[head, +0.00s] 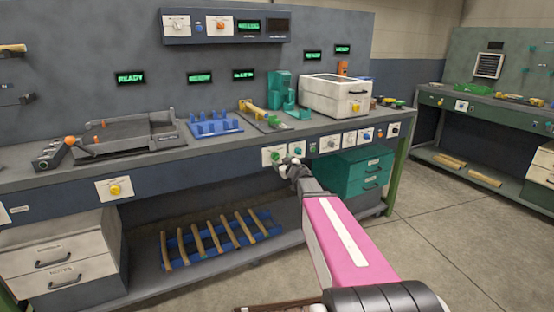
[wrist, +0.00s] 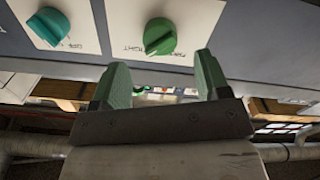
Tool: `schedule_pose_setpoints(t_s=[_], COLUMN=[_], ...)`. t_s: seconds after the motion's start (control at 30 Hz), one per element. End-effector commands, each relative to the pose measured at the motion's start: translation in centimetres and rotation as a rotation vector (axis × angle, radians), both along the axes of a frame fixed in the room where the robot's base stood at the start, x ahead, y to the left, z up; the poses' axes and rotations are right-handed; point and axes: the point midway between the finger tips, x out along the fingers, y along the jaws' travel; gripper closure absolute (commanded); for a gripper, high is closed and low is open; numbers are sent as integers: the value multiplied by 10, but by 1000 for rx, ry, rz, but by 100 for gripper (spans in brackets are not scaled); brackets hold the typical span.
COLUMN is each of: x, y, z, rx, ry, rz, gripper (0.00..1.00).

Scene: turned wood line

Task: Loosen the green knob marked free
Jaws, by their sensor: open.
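The green knob (wrist: 160,37) sits on a white plate on the workbench front; the lettering beside it is partly legible and seems to end in "TIGHT", and I cannot read "free". In the head view a green knob (head: 275,156) shows on the bench's front edge. My gripper (wrist: 160,78) is open and empty, its two green fingers either side of the knob's line and short of it, with a gap visible. In the head view my gripper (head: 291,169) is just below and right of the green knob.
A teal knob (wrist: 48,27) on a neighbouring white plate is close beside the green one. More knob plates (head: 350,138) run right along the bench front. A teal drawer unit (head: 357,172) and a blue rack (head: 215,240) of wooden rods sit below.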

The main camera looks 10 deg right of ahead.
Motion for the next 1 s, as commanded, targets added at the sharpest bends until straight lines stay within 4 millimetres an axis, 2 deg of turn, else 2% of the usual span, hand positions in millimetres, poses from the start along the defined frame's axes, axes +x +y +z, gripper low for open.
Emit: schedule_pose_setpoints(t_s=[0.03,0.23,0.4,0.63,0.7,0.8,1.0], x=[14,43,51,50,50,50,50], y=[3,13,16,17,17,16,16], z=[-1,0,0,0,0,0,0], rx=[0,0,0,0,0,0,-4], ry=[-1,0,0,0,0,0,-1], rz=[1,0,-1,-1,-1,-1,0], gripper=[31,31,31,31,54,81,80])
